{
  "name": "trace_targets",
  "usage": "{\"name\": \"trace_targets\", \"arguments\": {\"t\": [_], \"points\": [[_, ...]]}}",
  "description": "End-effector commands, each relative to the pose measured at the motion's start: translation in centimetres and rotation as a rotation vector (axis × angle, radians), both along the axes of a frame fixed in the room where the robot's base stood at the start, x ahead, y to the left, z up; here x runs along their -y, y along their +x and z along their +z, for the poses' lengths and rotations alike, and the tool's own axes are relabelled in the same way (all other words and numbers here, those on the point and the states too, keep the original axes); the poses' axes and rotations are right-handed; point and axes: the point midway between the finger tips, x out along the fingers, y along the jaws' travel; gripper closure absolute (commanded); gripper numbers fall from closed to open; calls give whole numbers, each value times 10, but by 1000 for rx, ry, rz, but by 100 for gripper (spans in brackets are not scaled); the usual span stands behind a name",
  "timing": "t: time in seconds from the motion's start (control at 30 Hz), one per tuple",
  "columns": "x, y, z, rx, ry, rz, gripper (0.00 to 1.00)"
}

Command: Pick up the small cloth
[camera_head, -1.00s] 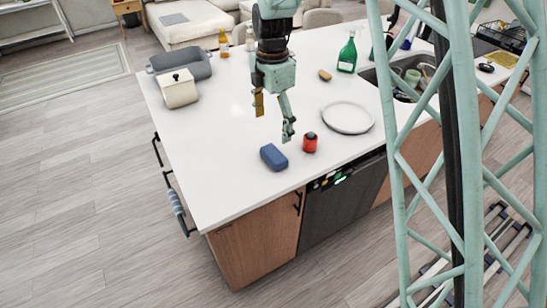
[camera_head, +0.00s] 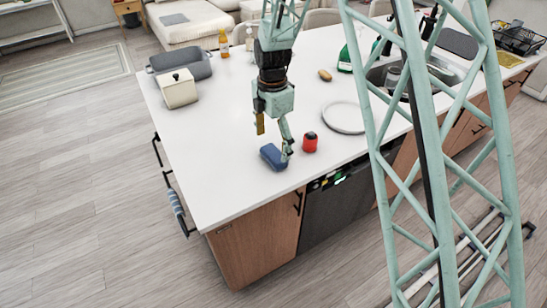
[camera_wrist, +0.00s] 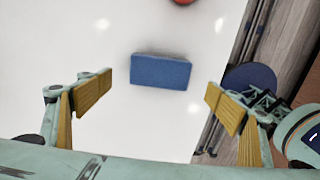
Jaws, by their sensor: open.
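A small blue block-shaped item (camera_head: 272,157), which may be the small cloth folded up, lies on the white counter near its front edge. In the wrist view the blue item (camera_wrist: 160,71) lies flat beyond my fingers, between their lines. My gripper (camera_head: 274,140) hangs above and beside it, pointing down. One fingertip overlaps the item's right end in the head view; I cannot tell whether it touches. In the wrist view my gripper (camera_wrist: 161,97) is open, with its yellow pads wide apart and nothing between them.
A red can-like object (camera_head: 309,142) stands close to the right of the blue item. A white plate (camera_head: 344,117) and a brown oval item (camera_head: 325,75) lie farther back. A white canister (camera_head: 178,88) stands at the left. The counter (camera_head: 215,165) left of the blue item is clear.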

Motion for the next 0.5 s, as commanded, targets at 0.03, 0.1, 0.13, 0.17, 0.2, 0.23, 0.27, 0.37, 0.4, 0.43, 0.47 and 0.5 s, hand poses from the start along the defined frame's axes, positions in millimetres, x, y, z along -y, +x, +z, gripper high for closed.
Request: {"name": "trace_targets", "arguments": {"t": [0.03,0.1,0.13,0.17,0.2,0.23,0.27,0.37,0.4,0.43,0.47,0.5], "points": [[0,0,0,0,0,0,16],[0,0,0,0,0,0,16],[0,0,0,0,0,0,16],[0,0,0,0,0,0,16],[0,0,0,0,0,0,16],[0,0,0,0,0,0,16],[0,0,0,0,0,0,16],[0,0,-1,0,0,0,16],[0,0,-2,0,0,0,16],[0,0,-3,-1,-1,0,16],[0,0,-4,-1,-1,0,16],[1,0,-7,-1,-1,0,16]]}}
